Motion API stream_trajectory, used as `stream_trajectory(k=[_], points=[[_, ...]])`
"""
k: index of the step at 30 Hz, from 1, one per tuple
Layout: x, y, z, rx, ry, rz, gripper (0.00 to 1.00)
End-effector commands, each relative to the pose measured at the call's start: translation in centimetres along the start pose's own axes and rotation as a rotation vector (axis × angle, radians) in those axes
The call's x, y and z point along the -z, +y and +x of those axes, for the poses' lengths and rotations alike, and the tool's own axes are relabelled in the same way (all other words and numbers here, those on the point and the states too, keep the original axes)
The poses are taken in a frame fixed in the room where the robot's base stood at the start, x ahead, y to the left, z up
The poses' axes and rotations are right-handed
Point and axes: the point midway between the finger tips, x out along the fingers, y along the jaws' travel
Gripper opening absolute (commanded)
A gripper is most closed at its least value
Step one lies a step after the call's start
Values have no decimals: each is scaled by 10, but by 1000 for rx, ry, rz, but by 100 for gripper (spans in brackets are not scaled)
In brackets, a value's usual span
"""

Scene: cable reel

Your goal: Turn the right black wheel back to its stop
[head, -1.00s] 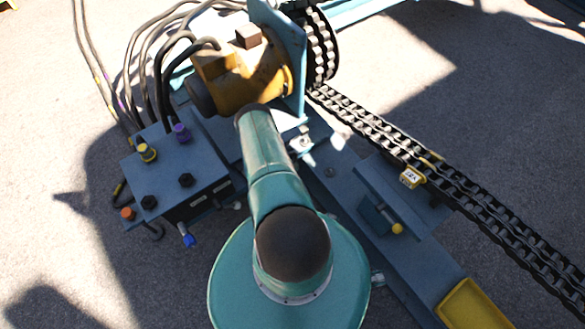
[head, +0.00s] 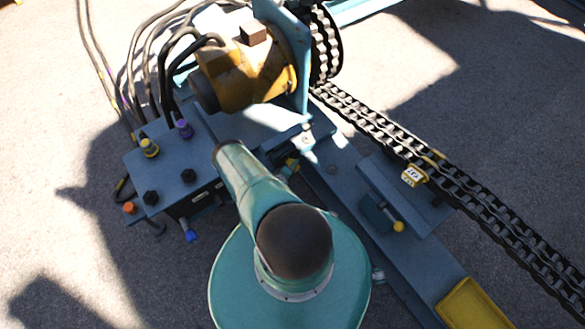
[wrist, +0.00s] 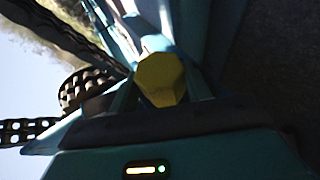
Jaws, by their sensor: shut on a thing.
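The right black wheel (head: 188,176) sits on top of the blue-grey valve box (head: 162,168), right of and behind the left black wheel (head: 151,198). In the wrist view my gripper (wrist: 160,92) is shut on a yellow faceted piece (wrist: 161,76). A small yellow part (head: 291,163) also shows beside my arm in the head view, right of the box. My gripper is apart from the right black wheel. My arm hides most of the gripper in the head view, and I cannot tell whether the yellow piece is attached to anything.
Yellow (head: 149,147) and purple (head: 184,128) knobs stand on the box, with an orange knob (head: 130,208) and a blue one (head: 190,236) at its edges. Black hoses rise behind it. A yellow motor (head: 250,75) stands behind, and a chain (head: 400,145) runs right.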

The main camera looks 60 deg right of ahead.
Motion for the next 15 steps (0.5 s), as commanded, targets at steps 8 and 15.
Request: stream_trajectory(k=[8,15], points=[[-1,1,1,-2,-2,0,50],[-1,0,0,0,-1,0,70]])
